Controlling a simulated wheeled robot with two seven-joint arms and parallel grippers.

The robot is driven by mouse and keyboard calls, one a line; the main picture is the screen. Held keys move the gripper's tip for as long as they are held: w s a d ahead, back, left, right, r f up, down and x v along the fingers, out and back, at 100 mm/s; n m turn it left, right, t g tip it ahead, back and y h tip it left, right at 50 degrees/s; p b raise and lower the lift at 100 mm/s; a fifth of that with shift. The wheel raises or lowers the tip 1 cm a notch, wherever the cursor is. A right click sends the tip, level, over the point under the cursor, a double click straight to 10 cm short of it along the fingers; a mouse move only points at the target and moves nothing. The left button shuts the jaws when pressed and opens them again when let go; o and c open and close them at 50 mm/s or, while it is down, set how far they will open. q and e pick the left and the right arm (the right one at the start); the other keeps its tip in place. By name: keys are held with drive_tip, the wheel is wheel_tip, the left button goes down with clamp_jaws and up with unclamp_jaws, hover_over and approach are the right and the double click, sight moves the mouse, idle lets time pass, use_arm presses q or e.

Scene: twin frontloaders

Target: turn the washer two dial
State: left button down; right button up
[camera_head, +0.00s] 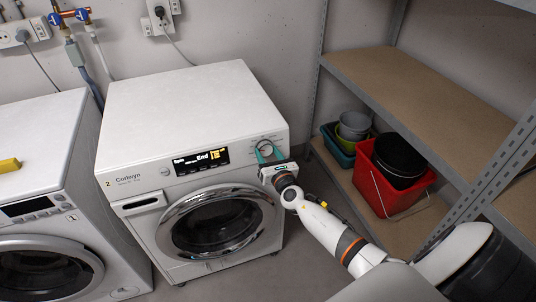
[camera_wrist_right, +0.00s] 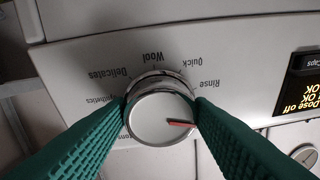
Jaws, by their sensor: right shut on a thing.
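Washer two (camera_head: 192,150) is the white front loader with a "2" label in the middle of the head view. Its round dial (camera_head: 264,148) sits at the right of the front panel. The dial also shows in the right wrist view (camera_wrist_right: 155,118), silver with a red pointer mark near the "Rinse" side. My right gripper (camera_head: 266,157) is at the panel, its green fingers on both sides of the dial and shut on it. The fingertips also show in the right wrist view (camera_wrist_right: 160,108). My left gripper is not in view.
Washer one (camera_head: 40,190) stands at the left with a yellow object (camera_head: 9,165) on top. A metal shelf (camera_head: 430,95) stands at the right, with a red bucket (camera_head: 385,182) and other tubs on its lower board.

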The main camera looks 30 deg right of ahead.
drive_tip(key=shift+m, duration=0.4)
drive_tip(key=m+b, duration=0.1)
drive_tip(key=m, duration=0.2)
drive_tip(key=shift+a+f+h, duration=0.1)
drive_tip(key=shift+h, duration=0.2)
drive_tip(key=m+h+b, duration=0.1)
drive_tip(key=m, duration=0.3)
drive_tip(key=shift+a+g, duration=0.1)
drive_tip(key=shift+g, duration=0.2)
drive_tip(key=m, duration=0.4)
drive_tip(key=shift+h+b, duration=0.3)
drive_tip(key=shift+a+r+m+g, duration=0.15)
drive_tip(key=shift+m+g, duration=0.15)
drive_tip(key=shift+m, duration=0.7)
drive_tip(key=shift+d+r+m+g, duration=0.1)
drive_tip(key=shift+m+g, duration=0.2)
drive_tip(key=shift+m, duration=0.7)
drive_tip(key=o, duration=1)
drive_tip(key=shift+c, duration=0.2)
